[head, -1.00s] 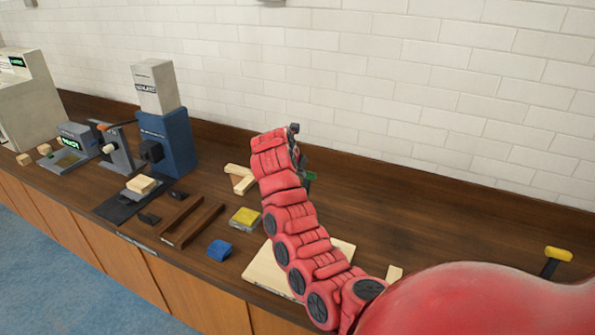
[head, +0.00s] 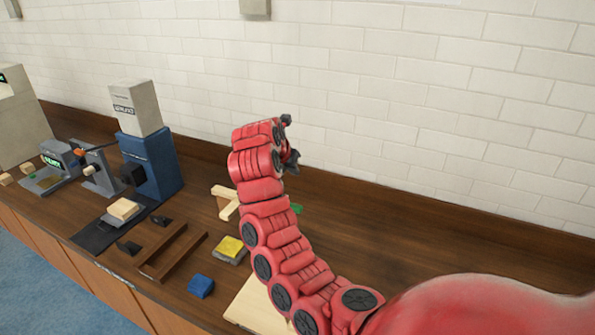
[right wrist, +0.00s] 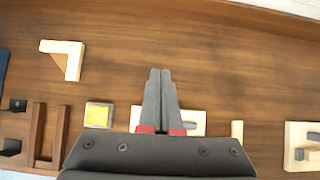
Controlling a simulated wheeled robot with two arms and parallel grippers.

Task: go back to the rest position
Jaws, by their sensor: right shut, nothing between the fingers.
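My right gripper (head: 291,157) is at the end of my raised red arm in the head view, above the workbench and in front of the white brick wall. The arm links partly hide it there. In the right wrist view its two grey fingers (right wrist: 160,76) are together, with nothing between them. They point over the bench, and the gripper touches none of the parts visible there. My left gripper is in neither view.
The dark wooden bench (head: 400,240) holds a pale board (head: 258,308), a yellow-topped block (head: 229,247), a blue block (head: 201,286), brown rails (head: 165,248) and an L-shaped pale piece (head: 226,203). A blue machine (head: 150,165) stands left. Bench right of the arm looks mostly clear.

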